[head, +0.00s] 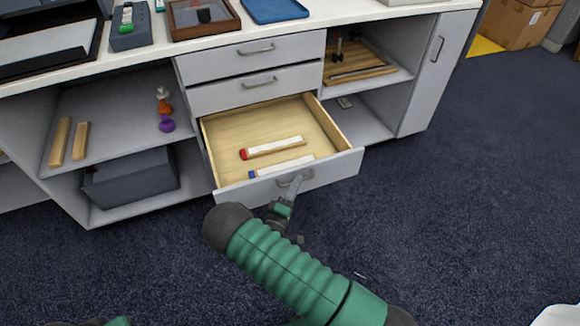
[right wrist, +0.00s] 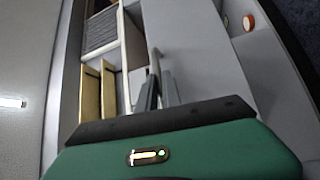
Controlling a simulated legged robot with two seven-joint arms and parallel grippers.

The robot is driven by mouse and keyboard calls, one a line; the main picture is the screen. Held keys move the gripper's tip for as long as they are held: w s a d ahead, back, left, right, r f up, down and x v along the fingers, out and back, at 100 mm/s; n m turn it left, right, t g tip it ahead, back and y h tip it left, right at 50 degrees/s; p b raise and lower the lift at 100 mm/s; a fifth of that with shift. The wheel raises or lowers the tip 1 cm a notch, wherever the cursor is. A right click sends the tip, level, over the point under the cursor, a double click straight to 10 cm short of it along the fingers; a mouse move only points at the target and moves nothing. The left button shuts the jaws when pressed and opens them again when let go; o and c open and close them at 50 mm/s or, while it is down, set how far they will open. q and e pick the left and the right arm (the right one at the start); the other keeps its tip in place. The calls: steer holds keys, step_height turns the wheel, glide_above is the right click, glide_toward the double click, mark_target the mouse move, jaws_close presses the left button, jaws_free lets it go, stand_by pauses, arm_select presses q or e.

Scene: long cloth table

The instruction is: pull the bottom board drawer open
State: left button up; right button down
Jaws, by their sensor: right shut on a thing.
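The bottom board drawer (head: 228,118) is pulled well out of the white cabinet, and its wooden inside shows. Its grey front (head: 338,170) has a bar handle (head: 306,176). My right gripper (head: 291,186) is at this handle and shut on it. In the right wrist view the gripper's fingers (right wrist: 158,88) are close together; the grasp itself is hard to make out there. Inside the drawer lie a white board marker with a red end (head: 272,147) and one with a blue end (head: 281,167). My left gripper is out of view.
Two shut drawers (head: 250,58) sit above the open one. Open shelves on the left hold wooden bars (head: 60,142), small coloured pieces (head: 166,124) and a dark box (head: 131,178). The blue carpet (head: 470,190) on the right is clear.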

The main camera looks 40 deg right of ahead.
steer(key=shift+s+a+f+p, duration=0.15)
steer(key=shift+s+a+p, duration=0.15)
steer(key=shift+s, duration=0.45)
steer(key=shift+s+a+f+p, duration=0.15)
steer(key=shift+s+a, duration=0.1)
steer(key=shift+s, duration=0.5)
steer(key=c, duration=1.5)
jaws_free()
steer(key=shift+w, duration=0.1)
steer(key=shift+r, duration=0.15)
steer(key=shift+d, duration=0.15)
